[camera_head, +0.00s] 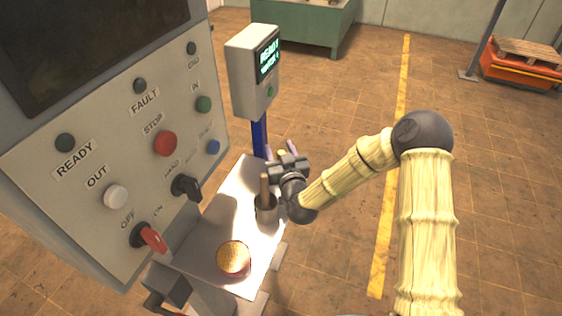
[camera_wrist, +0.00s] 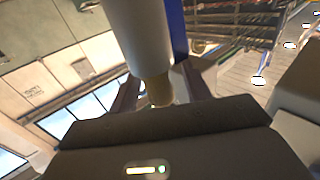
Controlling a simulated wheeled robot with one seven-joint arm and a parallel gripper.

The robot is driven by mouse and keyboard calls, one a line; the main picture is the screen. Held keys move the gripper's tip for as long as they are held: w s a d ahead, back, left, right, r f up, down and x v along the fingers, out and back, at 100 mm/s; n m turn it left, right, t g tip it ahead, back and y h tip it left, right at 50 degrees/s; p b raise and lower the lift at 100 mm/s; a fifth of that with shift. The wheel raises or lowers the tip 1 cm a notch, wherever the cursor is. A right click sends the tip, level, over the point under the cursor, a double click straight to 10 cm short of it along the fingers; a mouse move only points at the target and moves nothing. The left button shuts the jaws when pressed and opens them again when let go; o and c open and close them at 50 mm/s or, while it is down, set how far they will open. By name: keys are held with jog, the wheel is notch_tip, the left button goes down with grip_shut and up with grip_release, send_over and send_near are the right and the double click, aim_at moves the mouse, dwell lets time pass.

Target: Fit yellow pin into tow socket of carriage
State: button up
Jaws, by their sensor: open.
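My gripper (camera_head: 281,151) is open above the far end of a pale bench top, its fingers pointing away from my body. In the wrist view a small yellowish piece (camera_wrist: 159,90) shows between the fingers, at the end of a thick pale grey cylinder (camera_wrist: 146,35). It may be the yellow pin. Whether it touches either finger, I cannot tell. In the head view a tiny yellowish spot also shows between the fingers. I cannot make out a carriage or a tow socket in either view.
A control panel (camera_head: 110,130) with buttons and switches stands at left. A display box (camera_head: 254,72) on a blue post stands beyond the gripper. The bench top (camera_head: 214,228) bears a dark cup (camera_head: 266,211) with a wooden handle and a round orange-topped thing (camera_head: 233,258). Floor at right is open.

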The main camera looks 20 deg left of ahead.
jog(key=shift+s, duration=0.1)
grip_shut()
notch_tip(320, 180, up, 10)
dwell(0.8)
dwell(0.4)
